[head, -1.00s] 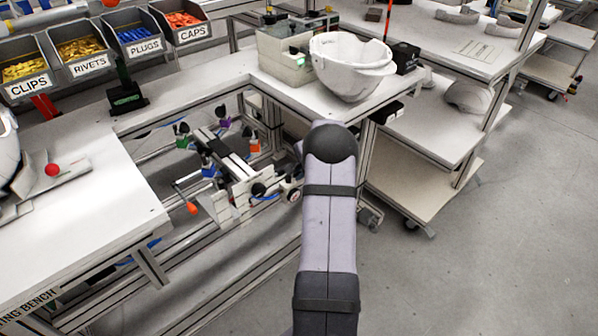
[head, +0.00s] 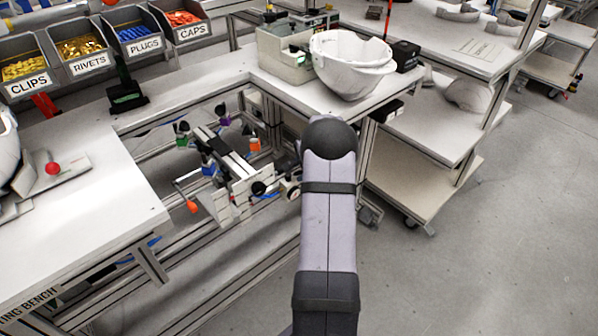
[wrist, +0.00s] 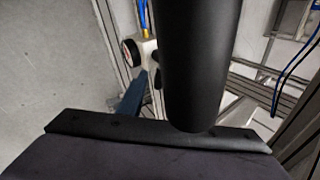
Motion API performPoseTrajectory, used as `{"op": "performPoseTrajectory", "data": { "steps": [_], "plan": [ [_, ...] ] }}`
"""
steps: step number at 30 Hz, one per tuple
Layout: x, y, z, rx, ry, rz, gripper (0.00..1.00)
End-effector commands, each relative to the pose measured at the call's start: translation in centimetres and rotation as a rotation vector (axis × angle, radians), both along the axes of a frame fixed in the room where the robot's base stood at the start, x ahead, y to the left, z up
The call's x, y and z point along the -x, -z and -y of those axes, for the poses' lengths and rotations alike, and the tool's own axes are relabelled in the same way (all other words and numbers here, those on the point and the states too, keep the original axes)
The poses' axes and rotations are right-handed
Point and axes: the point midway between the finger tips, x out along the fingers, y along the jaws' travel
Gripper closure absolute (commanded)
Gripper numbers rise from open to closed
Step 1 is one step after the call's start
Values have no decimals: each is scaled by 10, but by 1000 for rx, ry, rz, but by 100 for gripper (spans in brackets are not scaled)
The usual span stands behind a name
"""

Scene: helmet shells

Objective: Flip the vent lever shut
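A dark blue flat bar (wrist: 133,95), possibly the vent lever, hangs at a slant below a white fitting with a round gauge (wrist: 130,52) in the wrist view. Its lower end is hidden behind my dark wrist parts. In the head view the gauge (head: 293,194) shows at the right end of a pale fixture (head: 240,195), just left of my arm. A lever with an orange knob (head: 192,207) sticks out at the fixture's left. I cannot tell which lever is the vent lever. My gripper's fingers cannot be made out; my arm hides that end in the head view.
A white helmet shell (head: 345,62) sits on the bench behind my arm. The left bench (head: 110,205) carries a red knob (head: 52,169). Labelled parts bins (head: 88,65) stand at the back left. Metal rails run around the fixture. The floor at right is clear.

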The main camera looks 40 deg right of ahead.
Motion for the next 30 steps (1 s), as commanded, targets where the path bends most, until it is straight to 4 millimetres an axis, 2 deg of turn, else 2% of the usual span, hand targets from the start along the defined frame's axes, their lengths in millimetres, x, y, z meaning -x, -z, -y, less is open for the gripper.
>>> {"op": "performPoseTrajectory", "data": {
  "steps": [15,30],
  "plan": [
    [31,-48,-10,2,0,1,68],
    [34,-51,-11,-3,-2,0,67]
  ]
}}
